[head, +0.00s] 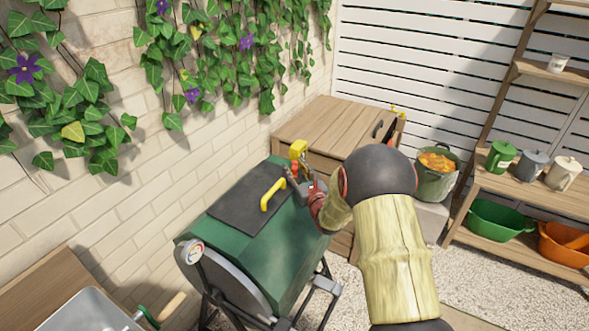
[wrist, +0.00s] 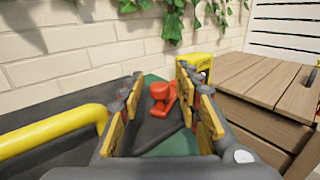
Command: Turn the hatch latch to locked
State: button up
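The green drum (head: 250,255) stands on dark legs against the brick wall. Its dark hatch (head: 232,212) is closed and has a yellow bar handle (head: 273,193). The red latch (wrist: 160,96) sits at the hatch's far edge in the wrist view, between my fingers and beyond their tips' near side. In the head view the latch is mostly hidden by my gripper (head: 294,176). In the wrist view my gripper (wrist: 159,76) is open, one finger on each side of the latch, with gaps visible. A yellow block (wrist: 195,66) stands behind the right finger.
A slatted wooden box (head: 325,125) stands just beyond the drum. A green pot (head: 436,172) with orange contents is right of it. Shelves (head: 520,190) with several jugs stand at the right. A grey tray (head: 90,312) is at the lower left.

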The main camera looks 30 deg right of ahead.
jog(key=s+a, duration=0.1)
jog(key=s, duration=1.1)
jog(key=shift+a, duration=0.15)
jog(key=shift+c, duration=0.3)
